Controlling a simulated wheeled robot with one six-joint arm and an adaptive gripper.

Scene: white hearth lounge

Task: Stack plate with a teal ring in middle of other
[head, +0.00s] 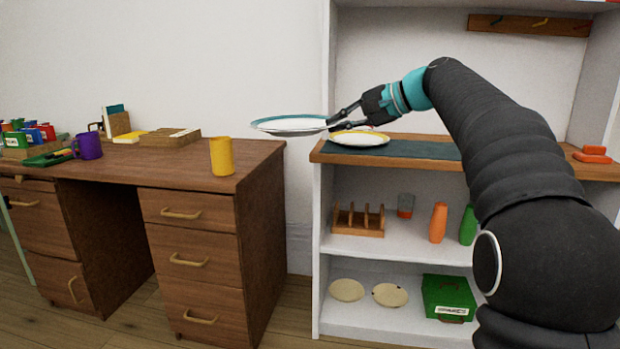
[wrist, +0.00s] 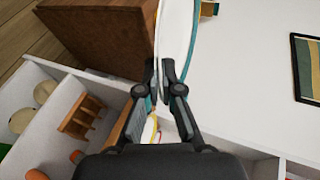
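My gripper (head: 338,117) is shut on the rim of the teal-ringed plate (head: 290,124). It holds the plate in the air, roughly level, over the gap between desk and shelf. In the wrist view the plate (wrist: 176,35) extends away from the fingertips (wrist: 163,88). A plate with a yellow ring (head: 359,139) lies on the wooden shelf top, below and to the right of the held plate. In the wrist view the yellow-ringed plate (wrist: 149,131) is mostly hidden behind my gripper.
The shelf top has a dark mat (head: 415,149) and orange items (head: 593,155) at the right. The desk (head: 200,160) at left bears a yellow cup (head: 222,157), a purple mug (head: 89,146) and a wooden tray (head: 170,138). Lower shelves hold a rack (head: 359,220), bottles and a green box (head: 447,297).

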